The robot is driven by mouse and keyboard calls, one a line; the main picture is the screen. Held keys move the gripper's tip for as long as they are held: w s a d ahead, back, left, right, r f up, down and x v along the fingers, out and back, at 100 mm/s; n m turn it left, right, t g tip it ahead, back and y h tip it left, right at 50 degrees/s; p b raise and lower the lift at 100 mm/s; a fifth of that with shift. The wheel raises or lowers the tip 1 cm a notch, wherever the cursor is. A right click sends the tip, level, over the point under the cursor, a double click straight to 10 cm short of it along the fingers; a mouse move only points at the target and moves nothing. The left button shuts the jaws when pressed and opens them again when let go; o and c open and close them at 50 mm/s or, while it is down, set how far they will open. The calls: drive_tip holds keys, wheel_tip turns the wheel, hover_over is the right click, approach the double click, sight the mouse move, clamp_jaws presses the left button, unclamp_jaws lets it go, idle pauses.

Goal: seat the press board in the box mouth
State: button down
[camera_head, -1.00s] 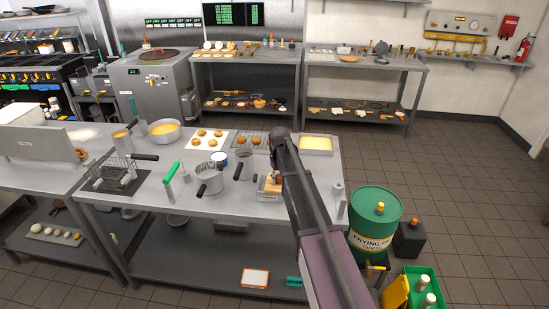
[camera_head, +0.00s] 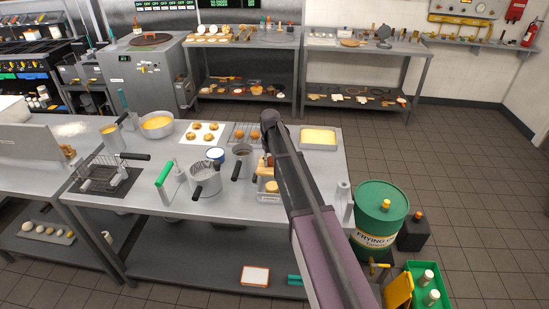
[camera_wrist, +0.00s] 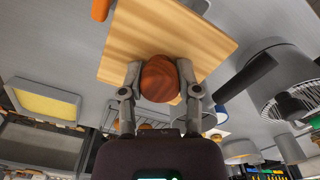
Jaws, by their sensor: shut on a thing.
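The press board (camera_wrist: 190,30) is a flat, light wooden square with a round, dark brown knob (camera_wrist: 160,80). In the wrist view, my gripper (camera_wrist: 160,76) is shut on the knob, with one finger on each side. In the head view, a small part of the board (camera_head: 262,169) shows beside my arm. The box (camera_head: 269,197) is small and pale, with a label on its front, and stands near the table's front edge. Something yellowish shows in its mouth. My arm hides part of the box, and I cannot tell the gap between board and box.
A tray of yellow contents (camera_head: 318,138) lies behind, to the right. A green oil drum (camera_head: 380,212) stands beyond the table's right end.

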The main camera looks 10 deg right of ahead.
drive_tip(key=shift+d, duration=0.15)
drive_tip(key=shift+r, duration=0.2)
drive_tip(key=shift+f, duration=0.1)
idle(0.4)
drive_tip(key=shift+f, duration=0.1)
drive_tip(key=shift+f, duration=0.2)
drive_tip(key=b, duration=0.8)
hover_over(273, 185)
drive_tip(key=shift+f, duration=3.6)
drive_tip(key=shift+a, duration=0.2)
drive_tip(key=shift+d+f+b, duration=0.1)
drive_tip(key=shift+f+b, duration=0.85)
drive_tip(key=shift+f, duration=0.2)
